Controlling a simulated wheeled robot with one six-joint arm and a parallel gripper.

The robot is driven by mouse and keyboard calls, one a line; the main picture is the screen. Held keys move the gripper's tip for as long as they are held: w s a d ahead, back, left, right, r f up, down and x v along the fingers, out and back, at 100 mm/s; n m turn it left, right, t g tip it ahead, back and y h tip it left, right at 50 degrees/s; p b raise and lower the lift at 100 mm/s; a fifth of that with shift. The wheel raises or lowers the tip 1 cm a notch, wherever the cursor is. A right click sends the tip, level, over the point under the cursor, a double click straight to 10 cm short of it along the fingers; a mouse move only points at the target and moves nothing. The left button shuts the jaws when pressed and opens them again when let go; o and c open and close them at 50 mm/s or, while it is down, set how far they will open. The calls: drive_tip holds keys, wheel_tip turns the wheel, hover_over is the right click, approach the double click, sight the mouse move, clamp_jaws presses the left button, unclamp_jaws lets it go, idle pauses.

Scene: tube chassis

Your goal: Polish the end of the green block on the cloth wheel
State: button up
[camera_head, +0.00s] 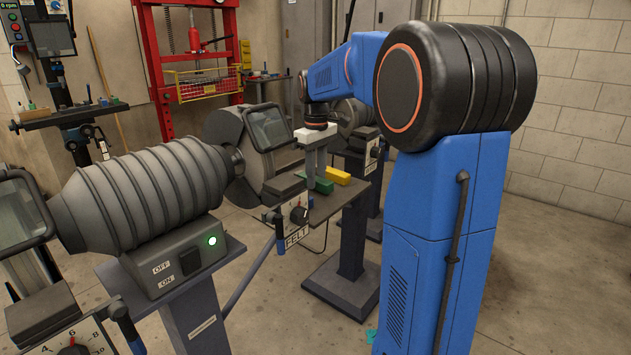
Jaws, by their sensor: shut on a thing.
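My gripper (316,160) points down over a small work shelf (325,203) in the middle of the view. Its fingers are shut on the green block (324,186), which sits low at the shelf, in front of a yellow block (338,176). I cannot tell whether the green block touches the shelf. A large grey wheel (222,130) with a clear shield stands just left of the gripper, apart from the block. A sign reading FELT (297,237) hangs below its dial. Another wheel (350,114) stands behind my gripper. I cannot tell which wheel is cloth.
A ribbed grey motor (145,198) fills the left, with a lit green lamp on its switch box (180,262). A second shield (20,215) is at the left edge. A red press (158,60) and a drill (70,115) stand behind. Floor at right is clear.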

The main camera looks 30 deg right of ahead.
sight(317, 178)
wheel_tip(317, 178, up, 9)
drive_tip(key=shift+r, duration=0.1)
idle(0.3)
drive_tip(key=shift+d, duration=0.1)
